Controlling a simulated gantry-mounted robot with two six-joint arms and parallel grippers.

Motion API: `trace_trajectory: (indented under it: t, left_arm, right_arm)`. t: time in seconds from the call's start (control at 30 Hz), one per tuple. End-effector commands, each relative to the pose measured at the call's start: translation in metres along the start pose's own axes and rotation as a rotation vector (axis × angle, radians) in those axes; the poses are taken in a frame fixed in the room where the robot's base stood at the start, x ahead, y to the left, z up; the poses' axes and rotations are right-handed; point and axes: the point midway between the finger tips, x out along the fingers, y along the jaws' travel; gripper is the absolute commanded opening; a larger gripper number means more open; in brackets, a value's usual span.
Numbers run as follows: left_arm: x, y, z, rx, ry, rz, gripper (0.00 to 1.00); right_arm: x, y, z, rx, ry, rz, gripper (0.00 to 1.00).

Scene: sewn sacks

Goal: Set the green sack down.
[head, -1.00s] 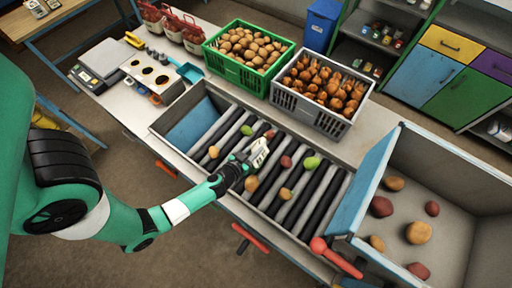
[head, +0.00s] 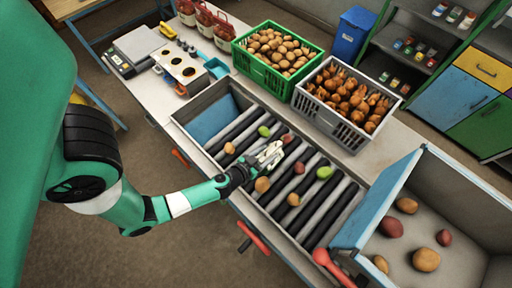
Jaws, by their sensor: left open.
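No green sack shows in the head view. My left gripper (head: 272,153) is open over the roller table (head: 318,217), among loose potatoes, with no sack in it. A green potato (head: 264,131) and a red potato (head: 287,138) lie just beyond it. An orange-brown potato (head: 262,184) lies just in front of it, and a second red potato (head: 299,167) lies to its right. My right gripper is out of the picture.
A green crate of potatoes (head: 238,62) and a grey crate of onions (head: 318,117) stand behind the rollers. A blue-sided bin (head: 375,205) with several potatoes stands at the right. Red-handled baskets (head: 203,20) and a scale (head: 139,47) sit at the back left.

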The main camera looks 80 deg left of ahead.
Motion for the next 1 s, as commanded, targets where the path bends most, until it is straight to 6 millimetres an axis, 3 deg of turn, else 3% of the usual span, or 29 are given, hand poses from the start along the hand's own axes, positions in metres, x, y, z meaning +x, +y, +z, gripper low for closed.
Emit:
trace_trajectory:
  t: [0.13, 0.3, 0.53, 1.0]
  left_arm:
    - [-0.043, 0.002, -0.001, 0.006, -0.003, 0.007, 0.55]
    - [-0.077, 0.002, 0.0, 0.006, -0.001, 0.009, 0.55]
    - [-0.093, 0.001, 0.0, 0.001, 0.0, 0.002, 0.55]
    - [-0.093, 0.003, -0.003, -0.004, 0.009, 0.006, 0.55]
  right_arm:
    - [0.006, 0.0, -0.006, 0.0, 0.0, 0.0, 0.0]
    - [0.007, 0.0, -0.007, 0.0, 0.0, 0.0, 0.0]
    - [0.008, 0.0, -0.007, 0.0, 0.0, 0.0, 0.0]
    - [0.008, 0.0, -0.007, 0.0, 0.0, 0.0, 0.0]
